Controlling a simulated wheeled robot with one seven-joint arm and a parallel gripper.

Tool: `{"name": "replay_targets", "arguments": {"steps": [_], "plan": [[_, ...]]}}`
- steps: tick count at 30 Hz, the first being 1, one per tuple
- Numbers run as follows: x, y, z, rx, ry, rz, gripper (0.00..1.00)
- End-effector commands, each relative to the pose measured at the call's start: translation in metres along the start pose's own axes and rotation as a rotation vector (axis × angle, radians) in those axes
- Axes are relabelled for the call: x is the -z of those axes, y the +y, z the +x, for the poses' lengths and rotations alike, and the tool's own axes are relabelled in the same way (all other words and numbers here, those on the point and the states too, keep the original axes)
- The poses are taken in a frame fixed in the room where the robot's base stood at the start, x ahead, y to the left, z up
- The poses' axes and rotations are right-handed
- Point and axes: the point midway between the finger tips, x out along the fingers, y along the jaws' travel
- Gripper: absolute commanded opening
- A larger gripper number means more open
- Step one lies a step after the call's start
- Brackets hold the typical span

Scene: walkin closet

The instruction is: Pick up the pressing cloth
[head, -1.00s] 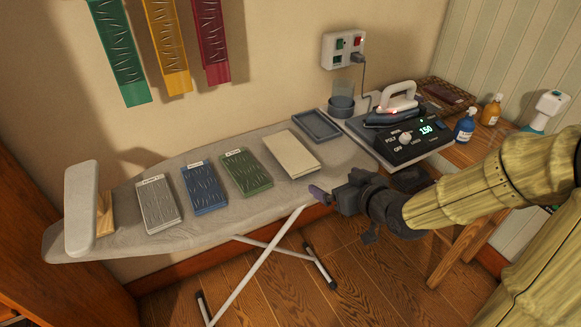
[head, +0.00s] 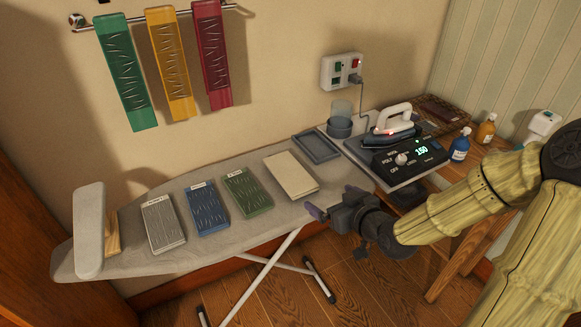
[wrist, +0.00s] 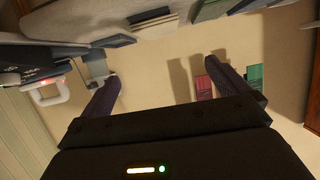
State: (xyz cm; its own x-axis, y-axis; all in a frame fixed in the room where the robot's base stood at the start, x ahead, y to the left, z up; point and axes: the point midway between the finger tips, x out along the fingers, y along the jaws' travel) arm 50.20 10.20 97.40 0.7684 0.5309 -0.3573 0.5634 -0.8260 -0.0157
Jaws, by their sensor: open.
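A flat, folded cream cloth (head: 291,174), most likely the pressing cloth, lies on the grey ironing board (head: 140,262), right of the grey, blue and green stacks. Its pale edge also seems to show near the top of the wrist view (wrist: 153,22). My gripper (head: 331,201) is open and empty beside the board's front edge, to the lower right of the cream cloth and apart from it. In the wrist view my gripper's (wrist: 161,72) two dark fingers are spread wide with nothing between them.
Labelled grey (head: 163,224), blue (head: 206,208) and green (head: 247,192) stacks lie left of the cream cloth. A shallow grey tray (head: 316,146) lies behind it. An iron (head: 391,130) with a lit light sits on its station at right. Bottles stand beyond.

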Motion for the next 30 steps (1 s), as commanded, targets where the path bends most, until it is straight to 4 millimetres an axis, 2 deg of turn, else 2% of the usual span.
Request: {"name": "replay_targets", "arguments": {"steps": [1, 9, 24, 30], "plan": [[0.004, -0.001, 0.000, 0.002, -0.004, 0.004, 1.00], [-0.005, -0.004, 0.009, -0.006, -0.030, -0.010, 1.00], [-0.012, -0.002, 0.098, -0.009, -0.027, -0.011, 1.00], [-0.013, -0.001, 0.109, -0.010, -0.028, -0.013, 1.00]]}}
